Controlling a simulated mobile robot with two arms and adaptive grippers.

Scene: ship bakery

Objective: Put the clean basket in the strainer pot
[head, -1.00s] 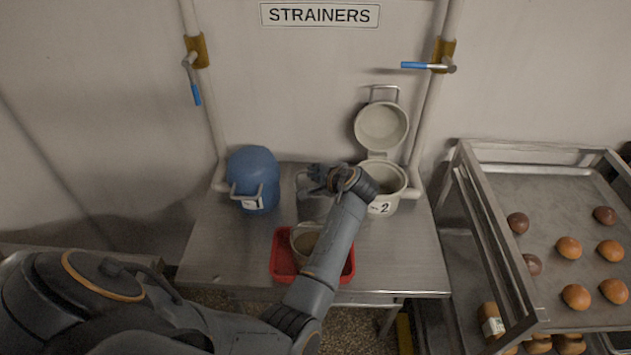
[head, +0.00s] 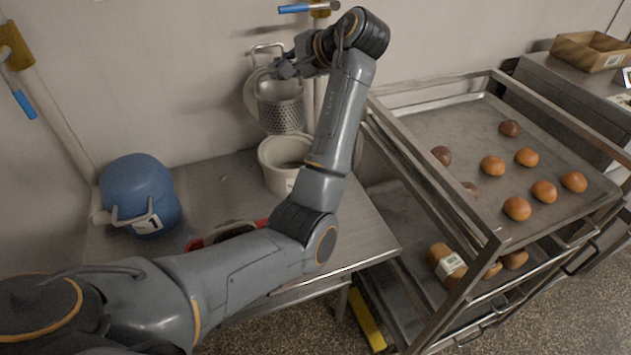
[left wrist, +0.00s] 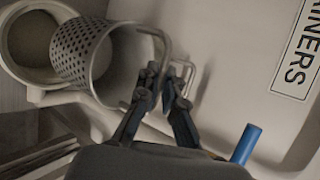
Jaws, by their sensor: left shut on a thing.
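The clean basket (head: 281,110) is a perforated metal cup with a wire handle. My left gripper (head: 287,67) is shut on its handle and holds it up in the air. In the head view the basket appears upright above the open white strainer pot (head: 275,179), apart from it. The pot's lid (head: 252,97) stands raised behind the basket. In the left wrist view my fingers (left wrist: 168,88) grip the handle of the basket (left wrist: 75,48), and the pot's round mouth (left wrist: 32,42) lies beyond it. My right gripper is not in view.
A closed blue pot (head: 140,188) marked 1 stands at the left of the steel table (head: 215,185). A red tray (head: 203,242) is mostly hidden by my arm. A rack (head: 440,190) with bread rolls stands close on the right. Pipes with valve handles run up the wall.

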